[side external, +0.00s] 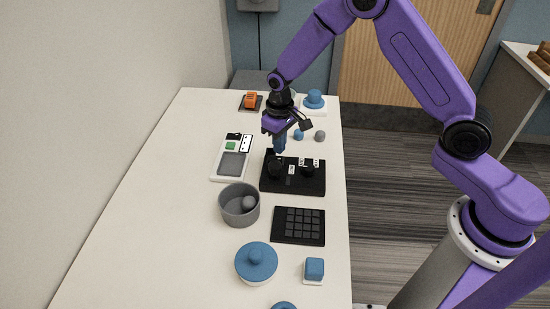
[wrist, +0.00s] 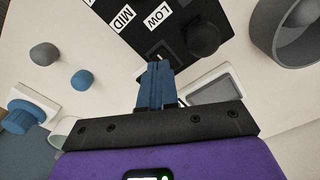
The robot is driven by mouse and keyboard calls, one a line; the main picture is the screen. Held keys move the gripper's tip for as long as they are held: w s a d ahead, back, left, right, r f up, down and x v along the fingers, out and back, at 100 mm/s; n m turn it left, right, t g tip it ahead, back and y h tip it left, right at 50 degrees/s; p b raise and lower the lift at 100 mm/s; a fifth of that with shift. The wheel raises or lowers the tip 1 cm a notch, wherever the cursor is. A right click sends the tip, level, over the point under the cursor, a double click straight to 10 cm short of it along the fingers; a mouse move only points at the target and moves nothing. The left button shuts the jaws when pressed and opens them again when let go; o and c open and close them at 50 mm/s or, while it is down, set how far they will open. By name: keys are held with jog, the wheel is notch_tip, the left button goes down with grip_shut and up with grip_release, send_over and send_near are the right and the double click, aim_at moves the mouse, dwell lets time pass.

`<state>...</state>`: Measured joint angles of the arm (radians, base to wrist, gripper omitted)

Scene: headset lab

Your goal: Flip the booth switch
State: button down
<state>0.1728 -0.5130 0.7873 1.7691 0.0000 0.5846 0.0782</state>
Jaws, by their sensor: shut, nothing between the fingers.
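A black control panel (side external: 310,187) lies mid-table, with dark knobs and small white labels. In the wrist view the panel (wrist: 118,32) shows labels reading MID and LOW and a round black knob (wrist: 203,38). A small dark outlined rectangle (wrist: 158,50), possibly the switch, shows on the panel just beyond my fingertips; its position is unclear. My gripper (side external: 279,149) points down at the panel's far left corner. Its blue fingers (wrist: 157,66) are together and empty. I cannot tell whether they touch the panel. The fingers hide part of the panel's edge.
A white unit with a grey screen (side external: 232,163) is left of the panel. A grey pot (side external: 239,212) and black keypad (side external: 298,226) stand nearer the camera. Blue (side external: 298,135) and grey (side external: 320,136) balls lie beyond the panel. The table's left side is clear.

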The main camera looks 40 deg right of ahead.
aim_at(280, 159)
jog(key=shift+r, duration=2)
jog(key=s+a+r+n, duration=0.1)
jog(key=s+r+n, duration=0.1)
jog(key=s+r, duration=0.45)
jog(key=s+a+r+n, duration=0.1)
jog(key=s+r+n, duration=0.15)
jog(key=s, duration=0.65)
jog(key=s+d+r+n, duration=0.2)
jog(key=s+d, duration=0.1)
jog(key=s, duration=0.6)
jog(key=s+d+r+n, duration=0.2)
jog(key=s+d+n, duration=0.1)
jog(key=s, duration=0.6)
jog(key=shift+s+d+r, duration=0.15)
jog(key=shift+s+d, duration=0.2)
jog(key=shift+d, duration=0.45)
